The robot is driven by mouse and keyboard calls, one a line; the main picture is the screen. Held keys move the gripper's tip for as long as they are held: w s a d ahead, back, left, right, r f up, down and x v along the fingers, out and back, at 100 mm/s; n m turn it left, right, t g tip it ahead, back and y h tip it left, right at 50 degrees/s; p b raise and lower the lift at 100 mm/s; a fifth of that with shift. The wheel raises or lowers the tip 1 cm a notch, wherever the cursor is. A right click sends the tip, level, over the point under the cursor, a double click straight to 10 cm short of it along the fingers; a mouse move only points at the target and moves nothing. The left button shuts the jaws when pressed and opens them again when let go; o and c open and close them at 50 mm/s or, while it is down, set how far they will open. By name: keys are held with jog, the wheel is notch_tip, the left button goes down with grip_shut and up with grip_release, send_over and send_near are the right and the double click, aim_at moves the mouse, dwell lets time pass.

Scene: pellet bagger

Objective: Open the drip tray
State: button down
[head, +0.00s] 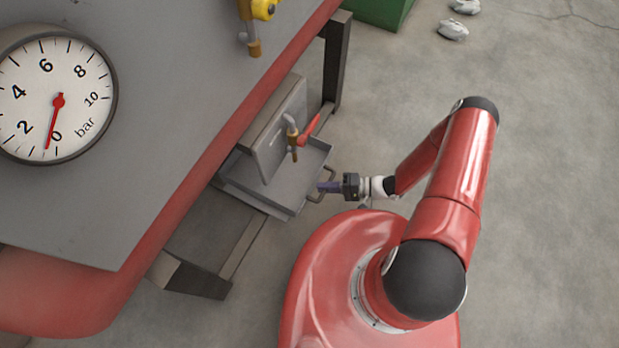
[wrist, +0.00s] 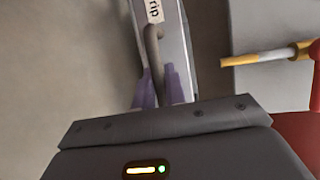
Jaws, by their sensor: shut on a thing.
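The drip tray (head: 262,190) is a shallow grey metal tray below the tap, under the red-edged bench. It sticks out from under the bench toward me, and its inside shows. Its bar handle (head: 322,192) is on the front side. My gripper (head: 326,187) is shut on this handle. In the wrist view my gripper's purple fingers (wrist: 160,88) sit on both sides of the grey handle (wrist: 153,50). A white label with "rip" readable (wrist: 155,11) is on the tray's front, partly cut off.
A tap with a red lever (head: 309,130) and brass spout hangs over the tray. A bench leg (head: 336,62) stands behind it. A pressure gauge (head: 58,95) reads near 0 bar. The floor to the right is mostly clear, with pale lumps (head: 453,30) far off.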

jog(key=shift+s+d, duration=0.25)
jog(key=shift+d, duration=0.4)
jog(key=shift+s+d, duration=0.25)
jog(key=shift+d, duration=0.35)
jog(key=c, duration=1.5)
grip_release()
jog(key=shift+o, duration=0.2)
jog(key=d+r, duration=0.1)
jog(key=d, duration=0.6)
jog(key=shift+d+r, duration=0.2)
jog(key=shift+d, duration=0.15)
jog(key=shift+w, duration=0.1)
